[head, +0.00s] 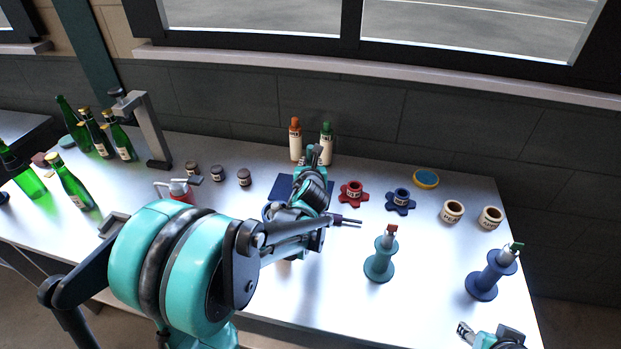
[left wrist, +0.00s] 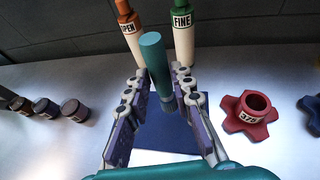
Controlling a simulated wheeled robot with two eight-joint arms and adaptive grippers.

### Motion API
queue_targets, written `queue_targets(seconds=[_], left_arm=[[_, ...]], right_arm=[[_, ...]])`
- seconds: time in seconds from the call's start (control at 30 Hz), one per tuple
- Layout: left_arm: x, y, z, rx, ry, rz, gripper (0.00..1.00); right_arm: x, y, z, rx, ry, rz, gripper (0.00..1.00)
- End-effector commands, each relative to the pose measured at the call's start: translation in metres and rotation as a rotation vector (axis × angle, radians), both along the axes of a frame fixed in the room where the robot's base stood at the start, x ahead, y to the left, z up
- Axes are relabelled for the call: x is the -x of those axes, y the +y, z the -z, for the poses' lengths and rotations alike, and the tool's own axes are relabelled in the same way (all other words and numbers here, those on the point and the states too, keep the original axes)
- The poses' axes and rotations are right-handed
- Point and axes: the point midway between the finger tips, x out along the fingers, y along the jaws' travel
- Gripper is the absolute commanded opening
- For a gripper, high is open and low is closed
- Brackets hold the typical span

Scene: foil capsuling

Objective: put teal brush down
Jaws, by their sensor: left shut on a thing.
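The teal brush (left wrist: 155,62) is between the fingers of my left gripper (left wrist: 166,95) in the left wrist view. Its teal handle points up and its darker end points down. The left gripper (head: 312,172) is shut on it over a dark blue mat (left wrist: 160,136). The mat also shows behind the gripper in the head view (head: 284,187). Whether the brush's lower end touches the mat is hidden. My right gripper (head: 490,338) is at the lower right edge of the head view, partly cut off, and its opening is unclear.
Orange-capped (head: 295,140) and green-capped (head: 326,145) bottles stand behind the mat. Red (head: 352,194) and blue (head: 400,201) star-shaped holders are to its right. Teal (head: 379,264) and blue (head: 484,283) stands are in front. Green bottles (head: 72,182) crowd the left; the front right table is mostly clear.

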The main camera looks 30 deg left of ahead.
Motion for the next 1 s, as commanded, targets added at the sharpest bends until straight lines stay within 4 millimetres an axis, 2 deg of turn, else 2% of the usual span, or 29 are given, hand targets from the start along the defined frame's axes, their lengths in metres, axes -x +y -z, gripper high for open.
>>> queue_targets(seconds=[0.13, 0.3, 0.7, 0.73, 0.8, 1.0], left_arm=[[-0.001, 0.0, 0.014, 0.0, 0.0, 0.0, 0.0], [-0.001, 0.0, 0.04, 0.0, 0.0, 0.0, 0.0], [-0.001, 0.0, 0.044, 0.0, 0.0, 0.0, 0.0], [-0.001, 0.0, 0.044, 0.0, 0.0, 0.0, 0.28], [-0.001, 0.0, 0.043, 0.0, 0.0, 0.0, 0.44], [-0.001, 0.0, 0.043, 0.0, 0.0, 0.0, 0.44]], right_arm=[[0.0, 0.0, 0.008, 0.0, 0.0, 0.0, 0.44], [0.0, 0.0, 0.025, 0.0, 0.0, 0.0, 0.44], [0.0, 0.0, 0.027, 0.0, 0.0, 0.0, 0.44], [0.0, 0.0, 0.026, 0.0, 0.0, 0.0, 0.44], [0.0, 0.0, 0.026, 0.0, 0.0, 0.0, 0.44], [0.0, 0.0, 0.025, 0.0, 0.0, 0.0, 0.44]])
